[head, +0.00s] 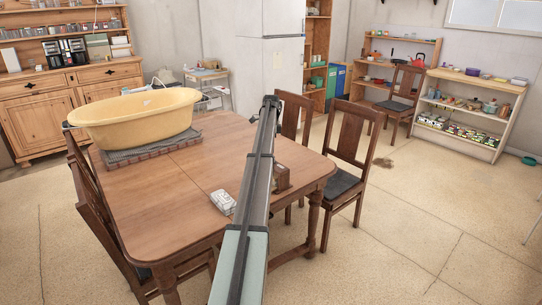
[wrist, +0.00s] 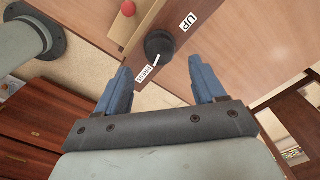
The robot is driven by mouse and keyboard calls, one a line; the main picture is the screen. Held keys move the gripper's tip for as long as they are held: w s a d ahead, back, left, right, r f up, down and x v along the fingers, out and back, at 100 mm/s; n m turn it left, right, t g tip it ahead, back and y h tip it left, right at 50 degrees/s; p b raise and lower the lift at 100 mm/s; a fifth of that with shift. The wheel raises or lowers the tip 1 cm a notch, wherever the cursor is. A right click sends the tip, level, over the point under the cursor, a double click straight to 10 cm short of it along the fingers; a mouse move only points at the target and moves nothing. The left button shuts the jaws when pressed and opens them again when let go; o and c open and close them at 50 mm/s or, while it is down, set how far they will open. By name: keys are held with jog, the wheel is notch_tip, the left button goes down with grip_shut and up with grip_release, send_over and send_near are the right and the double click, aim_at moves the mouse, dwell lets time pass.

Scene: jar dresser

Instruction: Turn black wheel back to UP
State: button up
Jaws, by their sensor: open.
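The black wheel (wrist: 159,45) is a round knob on a brown wooden face in the wrist view. A white mark on it points down and left, toward a small white label (wrist: 144,75) whose text I cannot read surely. The UP label (wrist: 188,21) is above right of the wheel, away from the mark. My gripper (wrist: 159,65) is open, its two blue fingers pointing toward the wheel. The wheel sits just beyond the fingertips, roughly between their lines, and nothing is held. In the head view I cannot make out the wheel or the fingers.
A red ball-shaped knob (wrist: 128,8) is above left of the wheel. In the head view, a wooden table (head: 165,200) bears a yellow tub (head: 135,113), a small white packet (head: 222,202) and a brown wooden box (head: 283,178) beside my arm. Chairs (head: 345,150) stand around it.

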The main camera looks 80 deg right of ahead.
jog(key=shift+f, duration=2.6)
jog(key=shift+c, duration=0.3)
jog(key=c, duration=1)
